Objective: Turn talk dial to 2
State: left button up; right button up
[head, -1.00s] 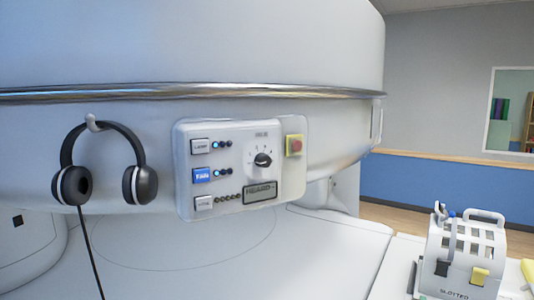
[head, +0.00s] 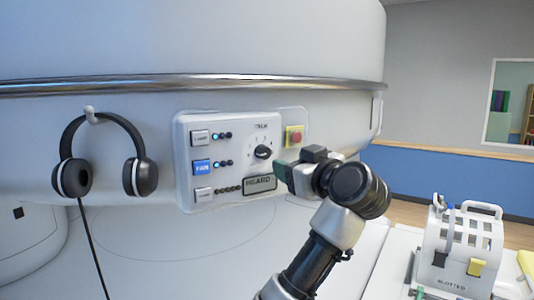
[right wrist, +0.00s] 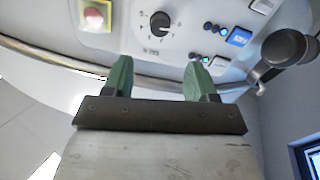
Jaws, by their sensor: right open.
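The talk dial (head: 263,152) is a round black knob on a white control panel (head: 181,150), with small marks around it. In the right wrist view the dial (right wrist: 160,22) shows beyond my fingertips, between them and apart from them. My right gripper (head: 282,172) is just right of and below the dial in the head view. Its two green fingers are spread and empty in the right wrist view (right wrist: 160,72). The exact dial setting is too small to read surely. My left gripper is not in view.
A red button on a yellow plate (head: 295,137) sits right of the dial. Blue and white buttons, small lights and a "HEARD" display (head: 259,184) share the panel. Headphones (head: 134,150) hang at left. A white slotted box (head: 462,240) stands at right.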

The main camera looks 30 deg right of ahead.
aim_at(266, 153)
jog(key=w+p, duration=0.1)
jog(key=w, duration=0.2)
jog(key=w+p, duration=0.2)
jog(key=w, duration=0.1)
jog(key=w+p, duration=0.1)
jog(key=w, duration=0.2)
jog(key=shift+w+d+r+p, duration=0.15)
jog(key=shift+d+r+p, duration=0.1)
jog(key=shift+p, duration=0.15)
jog(key=shift+w+f, duration=0.25)
jog(key=shift+w, duration=0.55)
jog(key=shift+c, duration=0.3)
jog(key=c, duration=0.9)
jog(key=shift+o, duration=0.2)
jog(key=shift+d, duration=0.1)
